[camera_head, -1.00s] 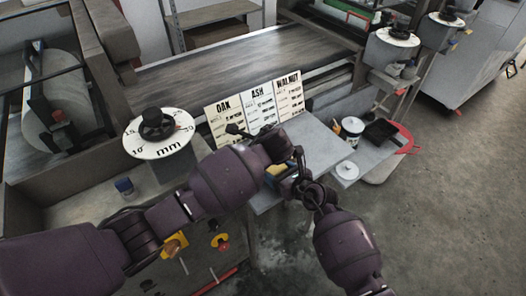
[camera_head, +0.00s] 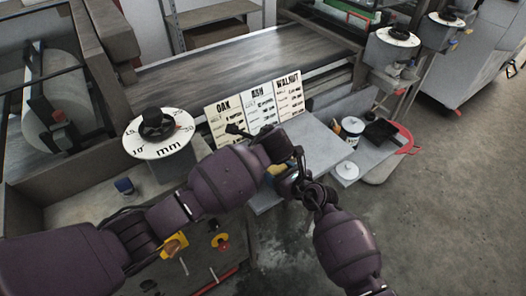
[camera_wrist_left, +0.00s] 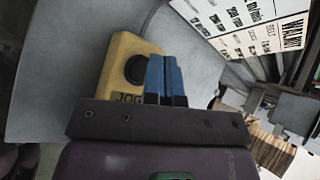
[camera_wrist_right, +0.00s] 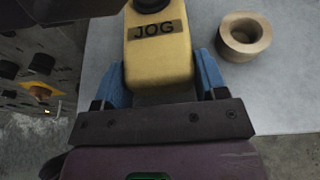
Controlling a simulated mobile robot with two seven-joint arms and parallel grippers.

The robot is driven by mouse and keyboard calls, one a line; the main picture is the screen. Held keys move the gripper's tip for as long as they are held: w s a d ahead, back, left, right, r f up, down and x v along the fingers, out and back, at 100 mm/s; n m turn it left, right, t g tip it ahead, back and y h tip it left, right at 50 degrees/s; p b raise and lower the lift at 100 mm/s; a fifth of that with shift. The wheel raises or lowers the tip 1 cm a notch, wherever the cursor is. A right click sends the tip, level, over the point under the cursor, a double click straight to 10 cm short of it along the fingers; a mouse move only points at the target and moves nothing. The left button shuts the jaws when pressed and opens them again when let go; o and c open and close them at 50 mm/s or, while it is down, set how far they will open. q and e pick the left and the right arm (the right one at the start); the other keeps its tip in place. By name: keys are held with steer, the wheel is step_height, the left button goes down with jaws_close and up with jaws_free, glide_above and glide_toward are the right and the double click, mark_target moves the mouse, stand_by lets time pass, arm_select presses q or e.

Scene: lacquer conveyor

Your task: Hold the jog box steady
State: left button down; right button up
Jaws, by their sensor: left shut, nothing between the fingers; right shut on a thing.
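The yellow jog box (camera_wrist_right: 160,62) with its black JOG label is between the blue fingers of my right gripper (camera_wrist_right: 161,75), which is shut on it. In the left wrist view the jog box (camera_wrist_left: 127,62) shows a round black button on top. The blue fingers of my left gripper (camera_wrist_left: 165,75) are shut together and empty, at the right side of the button; whether they touch the box I cannot tell. In the head view only a small yellow part of the jog box (camera_head: 275,170) shows, mostly hidden by my arms.
A grey shelf (camera_head: 315,140) lies under the box, with a tan ring-shaped cup (camera_wrist_right: 243,36) on it. Oak, ash and walnut cards (camera_head: 255,108) stand behind, before the conveyor (camera_head: 235,65). A mm dial (camera_head: 158,135) is at left. Pots and a black tray (camera_head: 380,132) stand right.

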arm_select(q)
steer(key=shift+f, duration=0.1)
steer(key=shift+f, duration=0.3)
steer(key=shift+f, duration=0.4)
stand_by(1.1)
steer(key=shift+r, duration=0.8)
steer(key=shift+r, duration=2.55)
stand_by(0.8)
